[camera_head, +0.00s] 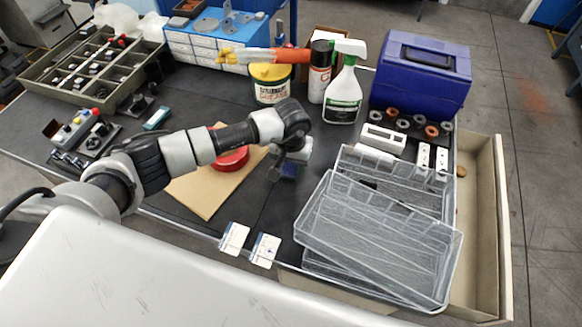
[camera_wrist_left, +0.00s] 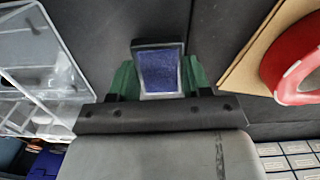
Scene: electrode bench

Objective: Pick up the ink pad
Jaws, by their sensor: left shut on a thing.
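The ink pad (camera_wrist_left: 160,71) is a small light-rimmed case with a dark blue pad, seen in the left wrist view between the green fingers of my left gripper (camera_wrist_left: 158,82). The gripper is shut on it. In the head view my left gripper (camera_head: 289,170) points down over the dark bench, between the brown board and the clear trays. There the ink pad (camera_head: 289,171) shows only as a small blue patch, mostly hidden by the gripper. I cannot tell whether it touches the bench. My right gripper is not in view.
Clear divided trays (camera_head: 385,240) are stacked just right of the gripper. A red tape roll (camera_head: 232,160) lies on a brown board (camera_head: 205,195) to the left. A spray bottle (camera_head: 344,95) and a grease tub (camera_head: 270,85) stand behind. Two white cards (camera_head: 265,250) lie near the front edge.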

